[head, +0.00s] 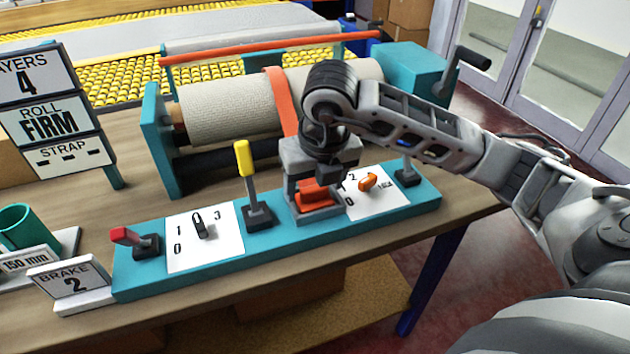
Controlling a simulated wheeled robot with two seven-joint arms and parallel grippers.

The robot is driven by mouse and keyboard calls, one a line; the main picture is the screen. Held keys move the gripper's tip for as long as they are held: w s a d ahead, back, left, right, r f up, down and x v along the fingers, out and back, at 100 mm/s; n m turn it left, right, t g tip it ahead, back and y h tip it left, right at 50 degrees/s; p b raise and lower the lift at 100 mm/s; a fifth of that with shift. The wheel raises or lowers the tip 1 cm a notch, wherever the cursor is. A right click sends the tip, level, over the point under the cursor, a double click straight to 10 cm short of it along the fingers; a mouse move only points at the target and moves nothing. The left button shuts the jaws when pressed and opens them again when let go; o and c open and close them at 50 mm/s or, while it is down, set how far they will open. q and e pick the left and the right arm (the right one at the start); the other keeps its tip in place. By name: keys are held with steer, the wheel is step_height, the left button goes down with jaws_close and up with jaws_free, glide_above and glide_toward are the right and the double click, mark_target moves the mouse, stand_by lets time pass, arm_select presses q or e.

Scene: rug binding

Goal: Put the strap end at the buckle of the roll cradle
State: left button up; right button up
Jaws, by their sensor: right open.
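The orange strap (283,102) runs over the beige roll (228,108) in the teal cradle (160,140) and down its front to behind my right gripper. An orange piece (317,194) sits in the grey buckle (316,214) on the front teal rail. I cannot tell whether this orange piece is the strap end or part of the buckle. My right gripper (318,178) points down right over the buckle with its jaws open. The gripper hides the strap's lower stretch and the back of the buckle. My left gripper is not in view.
On the teal rail (290,248) stand a yellow lever (244,160), a red-tipped lever (122,236) and dials with a black knob (199,226) and an orange knob (368,181). Signs (50,105) and a teal cup (27,228) stand left. A crank (470,60) sticks out at the back right.

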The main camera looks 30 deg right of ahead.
mark_target(322, 212)
arm_select(q)
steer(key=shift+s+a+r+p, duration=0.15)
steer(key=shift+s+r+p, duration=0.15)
steer(key=shift+p, duration=0.8)
arm_select(e)
steer(key=v, duration=1.2)
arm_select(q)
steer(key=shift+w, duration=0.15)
arm_select(e)
steer(key=shift+w+r, duration=0.1)
steer(key=shift+r, duration=0.05)
